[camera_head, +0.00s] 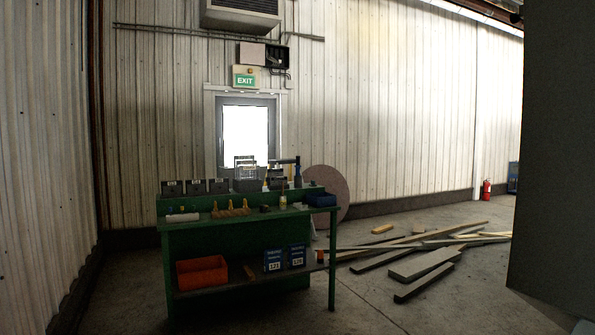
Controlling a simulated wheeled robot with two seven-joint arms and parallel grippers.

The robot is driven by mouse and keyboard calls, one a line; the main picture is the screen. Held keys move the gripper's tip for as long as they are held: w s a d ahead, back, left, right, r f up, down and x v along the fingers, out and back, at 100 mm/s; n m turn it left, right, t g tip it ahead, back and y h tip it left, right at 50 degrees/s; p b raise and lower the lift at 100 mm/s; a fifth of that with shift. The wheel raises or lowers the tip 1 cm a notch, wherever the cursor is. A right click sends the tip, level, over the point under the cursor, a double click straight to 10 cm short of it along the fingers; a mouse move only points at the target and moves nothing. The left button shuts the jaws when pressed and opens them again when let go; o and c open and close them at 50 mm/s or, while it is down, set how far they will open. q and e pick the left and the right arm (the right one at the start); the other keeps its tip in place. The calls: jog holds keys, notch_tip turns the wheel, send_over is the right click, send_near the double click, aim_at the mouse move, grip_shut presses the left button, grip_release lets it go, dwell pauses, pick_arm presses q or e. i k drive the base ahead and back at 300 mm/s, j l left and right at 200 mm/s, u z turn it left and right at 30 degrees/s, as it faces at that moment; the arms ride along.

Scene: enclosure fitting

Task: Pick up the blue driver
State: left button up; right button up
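A dark blue tool shaped like a power driver (298,177) stands on the back shelf of a green workbench (240,240), toward its right end. Its dark nose points left and its handle goes down. It is small and dim in the head view, so I cannot make out its details. A dark blue box or case (322,200) lies at the bench's right end. Neither of my grippers is in view.
The bench also carries grey bins (195,187) and a yellow wooden holder (231,209). Its lower shelf holds an orange bin (202,273) and blue boxes (273,260). Planks (425,265) litter the floor at right. A large dark panel (555,150) blocks the right edge.

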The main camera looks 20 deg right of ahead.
aim_at(298, 166)
jog(key=i, duration=0.95)
jog(key=i+l, duration=0.15)
jog(key=i, duration=0.8)
jog(key=i+z, duration=0.15)
jog(key=i, duration=0.4)
jog(key=i+z, duration=0.1)
jog(key=i, duration=0.45)
jog(key=i+j+z, duration=0.15)
jog(key=i, duration=0.35)
jog(key=i+j+z, duration=0.15)
jog(key=i, duration=0.4)
jog(key=i+l, duration=0.3)
jog(key=i+l+z, duration=0.15)
jog(key=i, duration=0.35)
jog(key=i+l, duration=0.35)
jog(key=i+l+z, duration=0.05)
